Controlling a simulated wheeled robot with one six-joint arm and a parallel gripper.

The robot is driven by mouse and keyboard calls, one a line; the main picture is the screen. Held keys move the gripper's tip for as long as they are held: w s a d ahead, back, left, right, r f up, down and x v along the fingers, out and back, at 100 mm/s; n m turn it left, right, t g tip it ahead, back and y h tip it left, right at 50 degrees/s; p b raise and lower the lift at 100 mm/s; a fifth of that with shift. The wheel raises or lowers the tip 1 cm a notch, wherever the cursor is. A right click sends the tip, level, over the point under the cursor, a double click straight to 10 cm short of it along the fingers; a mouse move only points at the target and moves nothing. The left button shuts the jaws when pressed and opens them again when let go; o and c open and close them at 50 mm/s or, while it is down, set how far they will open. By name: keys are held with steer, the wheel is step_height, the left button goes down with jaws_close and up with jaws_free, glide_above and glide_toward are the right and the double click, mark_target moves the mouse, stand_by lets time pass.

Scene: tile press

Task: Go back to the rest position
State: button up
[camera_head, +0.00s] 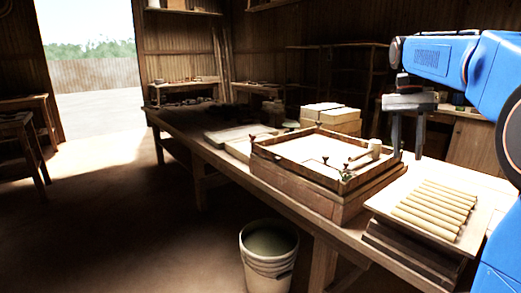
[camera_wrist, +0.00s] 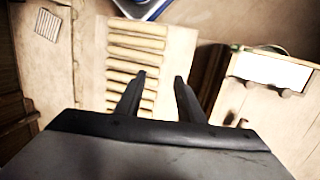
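My gripper (camera_head: 407,150) hangs from my blue arm above the right part of the workbench, between the tile press frame (camera_head: 283,176) and the slatted board (camera_head: 433,210). In the wrist view my gripper (camera_wrist: 159,85) has its two dark fingers apart with nothing between them. The slatted board lies below and beyond the fingers and also shows in the wrist view (camera_wrist: 175,45). A pale wooden mallet (camera_head: 374,148) rests at the press frame's right corner.
The long wooden workbench (camera_head: 200,150) runs back to the left. A stack of pale blocks (camera_head: 331,117) stands behind the press frame. A bucket (camera_head: 269,262) stands on the floor before the bench. The floor at left is clear, with a side table (camera_head: 18,122) beyond.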

steer(key=s+a+f+n+t, duration=0.2)
steer(key=s+a+f+n, duration=0.1)
steer(key=s+f, duration=0.5)
steer(key=s+a+f+n+t, duration=0.3)
steer(key=s+a+f, duration=0.1)
steer(key=s+f, duration=0.4)
steer(key=s+a+f+n+t, duration=0.2)
steer(key=s+a+f+n, duration=0.2)
steer(key=s+f, duration=0.4)
steer(key=s, duration=0.2)
steer(key=shift+s+f, duration=0.3)
